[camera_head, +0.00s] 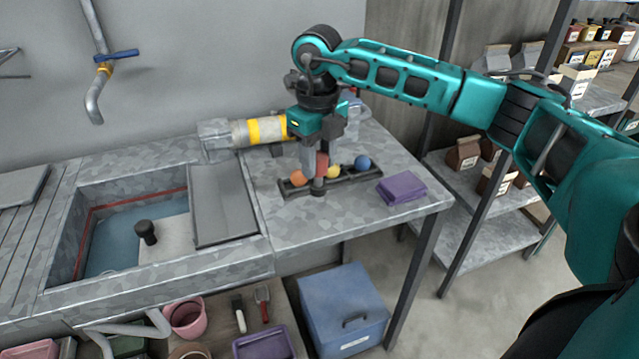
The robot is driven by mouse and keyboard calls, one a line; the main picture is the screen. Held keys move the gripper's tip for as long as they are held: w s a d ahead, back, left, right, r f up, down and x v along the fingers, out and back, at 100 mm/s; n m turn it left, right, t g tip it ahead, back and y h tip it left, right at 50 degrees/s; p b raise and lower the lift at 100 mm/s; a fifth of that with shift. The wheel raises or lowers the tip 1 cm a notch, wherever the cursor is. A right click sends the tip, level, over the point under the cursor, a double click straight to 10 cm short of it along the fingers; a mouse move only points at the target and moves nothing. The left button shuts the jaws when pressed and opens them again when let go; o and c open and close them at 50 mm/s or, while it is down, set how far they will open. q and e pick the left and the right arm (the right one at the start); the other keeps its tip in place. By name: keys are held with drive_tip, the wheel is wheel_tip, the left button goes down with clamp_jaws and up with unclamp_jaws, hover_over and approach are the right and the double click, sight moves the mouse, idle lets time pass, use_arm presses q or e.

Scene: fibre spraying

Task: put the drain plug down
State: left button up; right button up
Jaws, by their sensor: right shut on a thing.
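My right gripper (318,178) comes down from above over the grey counter (350,216), at the front of a dark rack. A black knob-shaped piece (147,231) stands in the sink, on a pale board. My left gripper is not in view.
The dark rack (290,191) holds an orange ball (298,178), a yellow ball (333,171) and a blue ball (362,162). A purple folded cloth (402,187) lies right. A yellow-banded cylinder (252,131) lies behind. The sink (75,245) is left; bare counter lies in front of the rack.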

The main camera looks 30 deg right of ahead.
sight(318, 185)
drive_tip(key=shift+f, duration=3.15)
drive_tip(key=shift+f, duration=0.2)
drive_tip(key=o, duration=1.1)
drive_tip(key=shift+c, duration=0.2)
drive_tip(key=shift+r, duration=0.1)
